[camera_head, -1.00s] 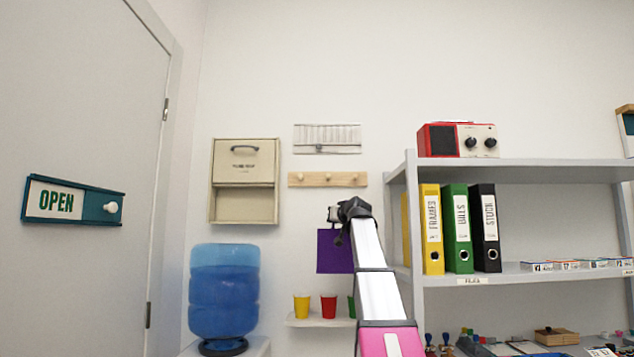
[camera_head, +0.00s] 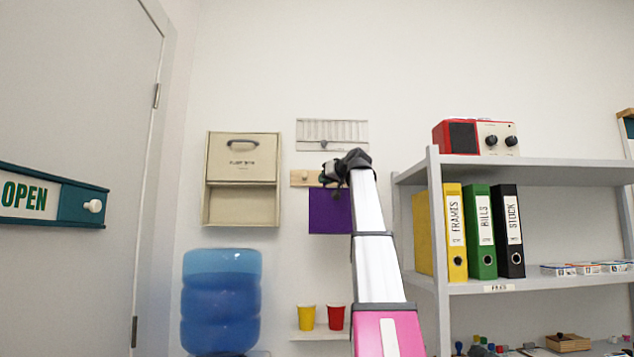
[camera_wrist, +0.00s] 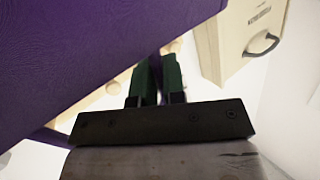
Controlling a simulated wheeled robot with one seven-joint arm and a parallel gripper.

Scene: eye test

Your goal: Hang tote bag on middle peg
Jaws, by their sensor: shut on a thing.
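The purple tote bag (camera_head: 328,214) hangs below my gripper (camera_head: 328,178) in the head view, in front of the wall. In the wrist view the bag (camera_wrist: 90,50) fills the upper left. The dark green fingers of my gripper (camera_wrist: 157,70) are close together, with a purple strip between them. The wooden peg rail (camera_head: 298,178) is on the wall behind my gripper. Its left peg (camera_head: 306,177) shows; my gripper and arm hide the middle and right pegs. I cannot tell whether the bag's handle touches a peg.
A beige wall box (camera_head: 240,207) hangs left of the rail, and a slatted panel (camera_head: 332,133) above it. A small shelf (camera_head: 308,335) with yellow and red cups is below. A grey shelf unit (camera_head: 530,172) with binders and a radio stands to the right.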

